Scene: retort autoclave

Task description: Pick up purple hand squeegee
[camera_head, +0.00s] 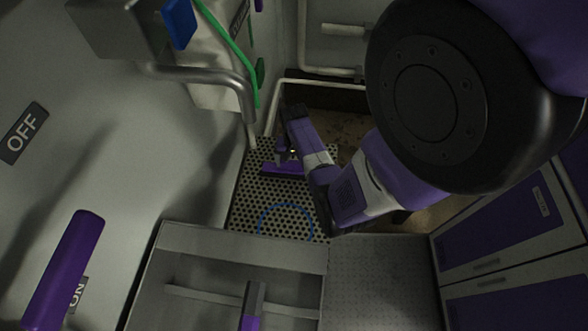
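A purple object (270,170), which looks like the hand squeegee, lies low on the perforated metal plate in the middle of the head view. Only a flat purple strip shows clearly; part of it is dark or behind my gripper. My gripper (283,154) is just above this strip, small and in shadow. Its fingers are too dark to tell whether they are open or shut, or whether they touch the purple object.
The perforated plate (245,205) carries a blue ring (262,217). A metal basin (190,240) is in front, with a purple-and-grey handle (252,305). A bent metal pipe (215,78) and green hose (228,40) hang upper left. Purple-fronted cabinets (500,245) stand right. A purple lever (68,260) stands left.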

